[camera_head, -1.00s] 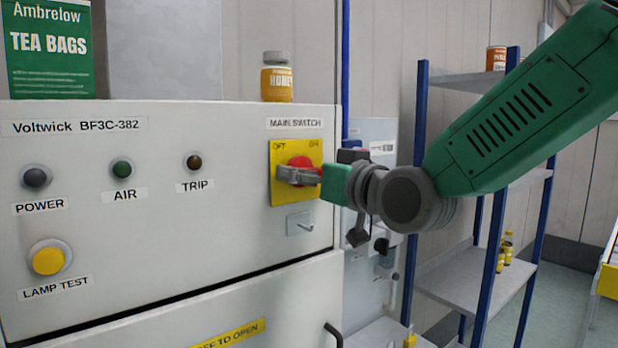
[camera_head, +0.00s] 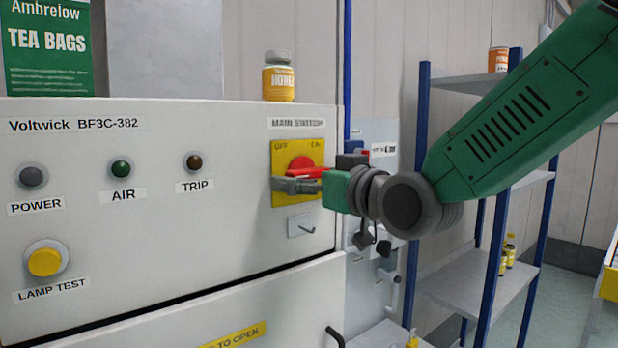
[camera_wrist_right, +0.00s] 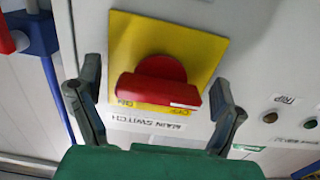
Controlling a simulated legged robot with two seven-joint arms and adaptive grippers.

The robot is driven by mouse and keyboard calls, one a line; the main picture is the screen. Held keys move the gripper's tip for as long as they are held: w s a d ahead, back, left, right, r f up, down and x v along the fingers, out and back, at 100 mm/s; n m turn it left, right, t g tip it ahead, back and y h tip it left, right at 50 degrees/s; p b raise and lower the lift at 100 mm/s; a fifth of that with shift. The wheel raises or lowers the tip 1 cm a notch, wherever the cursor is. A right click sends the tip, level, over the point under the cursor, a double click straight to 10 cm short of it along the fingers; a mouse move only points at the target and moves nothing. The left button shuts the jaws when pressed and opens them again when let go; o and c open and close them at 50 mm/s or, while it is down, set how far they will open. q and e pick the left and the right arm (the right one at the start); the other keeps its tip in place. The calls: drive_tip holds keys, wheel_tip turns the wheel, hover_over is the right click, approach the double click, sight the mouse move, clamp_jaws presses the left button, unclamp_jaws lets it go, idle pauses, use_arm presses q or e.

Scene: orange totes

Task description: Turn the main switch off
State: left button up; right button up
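The main switch is a red knob with a bar handle (camera_head: 305,171) on a yellow plate (camera_head: 283,158) marked OFF at left and ON at right. The red handle also shows in the right wrist view (camera_wrist_right: 160,88), lying crosswise. A white mark is on its end nearer the OFF label. My right gripper (camera_head: 290,186) is in front of the plate, slightly below the knob's middle. In the right wrist view my right gripper (camera_wrist_right: 156,78) is open, one finger on each side of the handle. I cannot tell whether a finger touches it. My left gripper is not in view.
The grey cabinet (camera_head: 150,230) carries POWER, AIR and TRIP lamps and a yellow LAMP TEST button (camera_head: 45,262). A small hook (camera_head: 301,225) is below the plate. Blue-post shelves (camera_head: 485,275) stand at right.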

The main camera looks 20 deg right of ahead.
drive_tip(key=shift+r, duration=0.1)
drive_tip(key=shift+s+r, duration=0.1)
drive_tip(key=v, duration=1.1)
drive_tip(key=shift+s+d+f, duration=0.2)
drive_tip(key=shift+f, duration=0.05)
